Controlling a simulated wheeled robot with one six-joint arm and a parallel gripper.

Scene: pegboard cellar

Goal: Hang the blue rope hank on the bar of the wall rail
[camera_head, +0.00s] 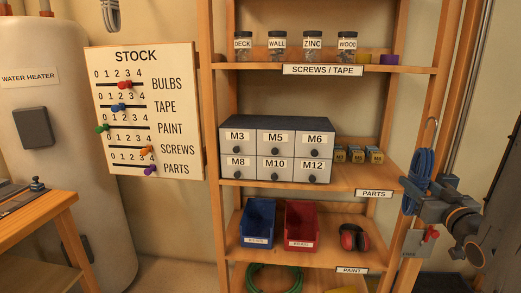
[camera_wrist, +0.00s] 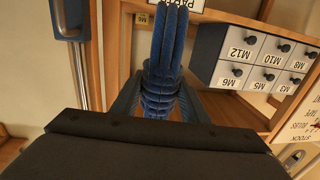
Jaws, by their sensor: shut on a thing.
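My gripper (camera_head: 412,192) is shut on the hank's wrapped lower part, in front of the shelf's right post. In the wrist view, which is upside down, the hank (camera_wrist: 163,75) stands between the two fingers of my gripper (camera_wrist: 158,100). No wall rail is clear in the head view. A grey metal bar (camera_wrist: 82,75) shows at the left of the wrist view; I cannot tell whether it is the rail.
A wooden shelf unit (camera_head: 345,178) with drawers (camera_head: 275,155), jars and bins stands close to the left of the hank. A grey box with a red part (camera_head: 419,241) is just below my gripper. A stock board (camera_head: 146,112) and water heater (camera_head: 45,140) are farther left.

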